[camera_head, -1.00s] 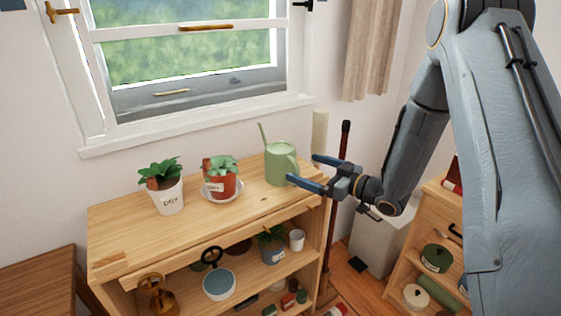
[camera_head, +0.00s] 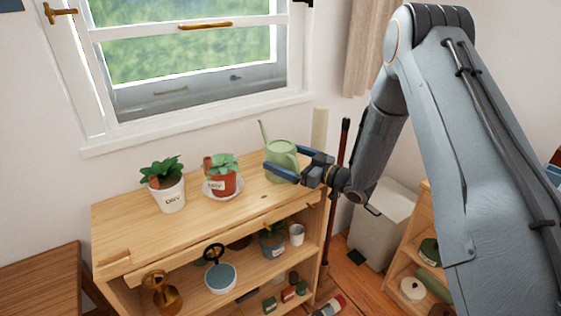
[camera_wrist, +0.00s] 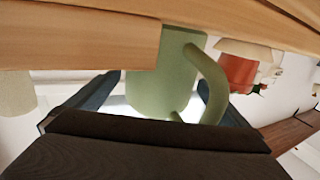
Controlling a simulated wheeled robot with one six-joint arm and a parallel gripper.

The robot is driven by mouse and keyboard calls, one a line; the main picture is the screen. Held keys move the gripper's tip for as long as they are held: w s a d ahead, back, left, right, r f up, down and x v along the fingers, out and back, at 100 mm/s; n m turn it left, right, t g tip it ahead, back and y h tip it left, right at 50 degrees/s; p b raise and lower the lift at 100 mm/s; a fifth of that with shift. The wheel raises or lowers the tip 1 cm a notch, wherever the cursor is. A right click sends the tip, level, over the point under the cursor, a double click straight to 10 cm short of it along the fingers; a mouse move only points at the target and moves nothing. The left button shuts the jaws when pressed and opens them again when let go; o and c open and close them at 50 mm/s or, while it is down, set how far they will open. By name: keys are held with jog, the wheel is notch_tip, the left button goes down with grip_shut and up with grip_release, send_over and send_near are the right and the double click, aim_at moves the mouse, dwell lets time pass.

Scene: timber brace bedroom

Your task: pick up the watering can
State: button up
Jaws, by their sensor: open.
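The green watering can (camera_head: 281,153) stands upright at the right end of the wooden shelf top, its thin spout pointing up and left. My gripper (camera_head: 276,168) is open at the can, with its fingers reaching toward the can's handle side and lower body. In the wrist view the can (camera_wrist: 160,85) fills the middle, its curved handle (camera_wrist: 211,78) on the right. The open fingers of my gripper (camera_wrist: 155,95) show on either side of the can. Whether they touch it cannot be told. Part of the can is hidden by my gripper in the head view.
A white pot marked DRY (camera_head: 171,197) and a terracotta pot (camera_head: 222,180) on a saucer stand left of the can. The shelf unit's top (camera_head: 130,228) is bare at front left. A dark pole (camera_head: 341,160) stands close behind my wrist, with a window behind the shelf.

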jog(key=shift+c, duration=0.4)
jog(key=c, duration=1.8)
jog(key=shift+r, duration=0.1)
jog(key=shift+c, duration=1.2)
jog(key=shift+d+r, duration=0.1)
